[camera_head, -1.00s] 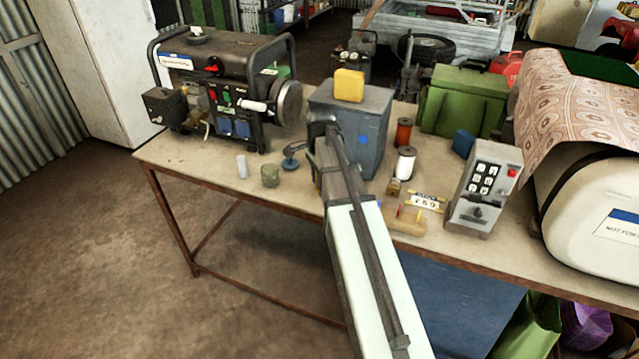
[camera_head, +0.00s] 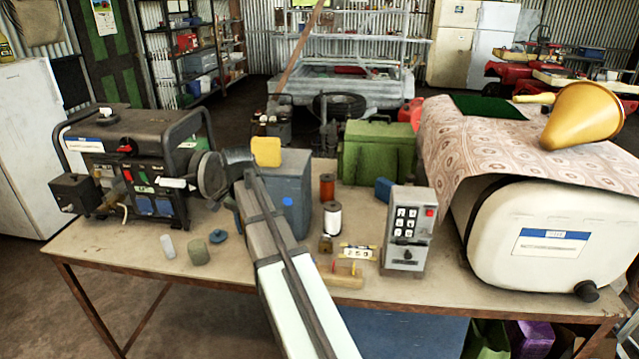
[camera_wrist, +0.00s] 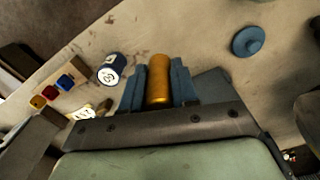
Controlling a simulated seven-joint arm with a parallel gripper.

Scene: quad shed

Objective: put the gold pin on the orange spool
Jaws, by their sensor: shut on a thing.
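The gold pin (camera_wrist: 158,82) is a short golden cylinder. In the wrist view it stands between the two blue-grey fingers of my gripper (camera_wrist: 158,64), which is shut on it. In the head view my arm hides most of the gripper and the pin, near the left side of the blue-grey box. The orange spool (camera_head: 327,187) stands upright on the workbench, right of that box and behind the white spool (camera_head: 332,218). My gripper is left of the orange spool and apart from it. The orange spool's top looks clear.
The blue-grey box (camera_head: 296,190), with a yellow block (camera_head: 266,152) on top, stands between my gripper and the spools. A generator (camera_head: 130,170) is at left. A blue knobbed disc (camera_head: 218,236), peg block (camera_head: 342,277) and keypad box (camera_head: 408,230) stand on the workbench (camera_head: 120,262).

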